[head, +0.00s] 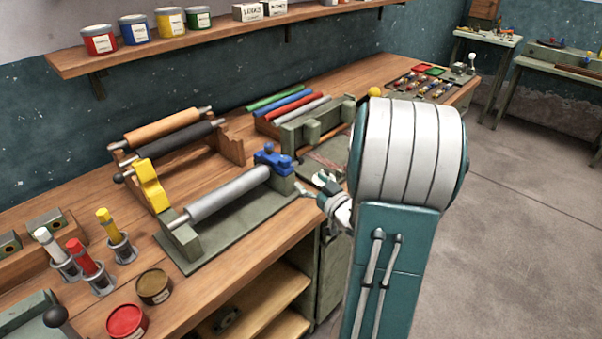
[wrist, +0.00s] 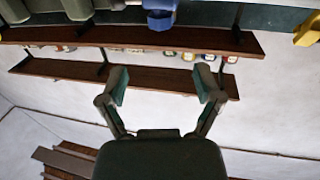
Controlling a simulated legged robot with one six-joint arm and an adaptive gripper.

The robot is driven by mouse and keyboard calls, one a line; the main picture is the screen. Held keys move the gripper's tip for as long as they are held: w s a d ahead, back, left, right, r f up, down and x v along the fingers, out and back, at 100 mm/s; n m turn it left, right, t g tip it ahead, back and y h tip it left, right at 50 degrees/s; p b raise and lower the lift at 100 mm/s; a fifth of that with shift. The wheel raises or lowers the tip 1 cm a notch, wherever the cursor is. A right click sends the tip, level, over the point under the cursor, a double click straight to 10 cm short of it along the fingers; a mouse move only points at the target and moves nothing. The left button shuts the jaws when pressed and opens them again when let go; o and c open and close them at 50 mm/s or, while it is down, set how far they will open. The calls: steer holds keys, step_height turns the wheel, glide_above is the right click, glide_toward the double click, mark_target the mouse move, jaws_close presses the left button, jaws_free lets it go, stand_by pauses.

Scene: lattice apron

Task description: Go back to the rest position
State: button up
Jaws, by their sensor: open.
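My gripper (head: 314,188) is open in the head view, beside the front right end of the roller stand. It is small there and partly hidden behind my large teal and white arm link. In the wrist view, my gripper (wrist: 163,82) shows two spread fingers with nothing between them. A blue clamp (head: 272,160) sits at the right end of a grey roller (head: 228,194), close to my gripper. A blue part (wrist: 160,14) shows at the top of the wrist view, beyond the fingers.
A yellow clamp (head: 152,186) stands at the roller's left end. Upright tools in holders, a red tin (head: 127,322) and a brown tin (head: 154,287) occupy the near left bench. A wall shelf (head: 230,45) carries several cans. The floor (head: 530,190) at right is clear.

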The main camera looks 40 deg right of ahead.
steer(key=shift+s, duration=0.25)
stand_by(0.3)
